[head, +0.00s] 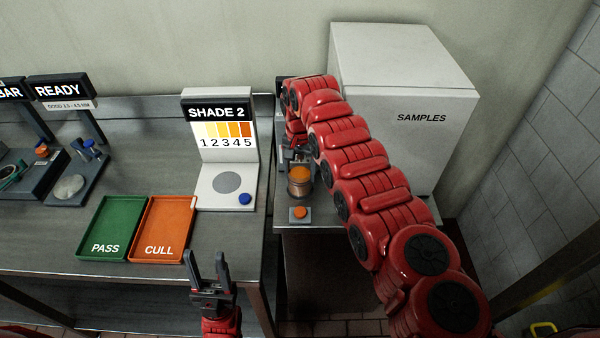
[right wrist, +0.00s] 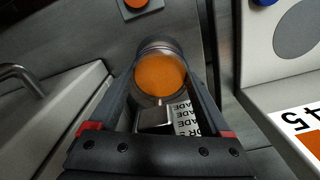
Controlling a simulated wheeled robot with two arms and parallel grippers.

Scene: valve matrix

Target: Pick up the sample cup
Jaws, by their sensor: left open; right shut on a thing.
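The sample cup (head: 300,187) is a small clear cup with orange contents. It is upright over the small right-hand table, behind an orange button. My right gripper (head: 298,161) reaches it from behind and is shut on it. In the right wrist view the cup (right wrist: 160,77) sits between the two fingers of the right gripper (right wrist: 163,72). I cannot tell whether the cup's base touches the table. My left gripper (head: 207,258) is open and empty, in front of the orange tray.
The orange button (head: 300,213) is just in front of the cup. A white SAMPLES box (head: 420,140) stands behind my right arm. The SHADE 2 stand (head: 222,150) with a blue button (head: 245,199) is to the left. Green PASS (head: 111,228) and orange CULL (head: 162,229) trays lie further left.

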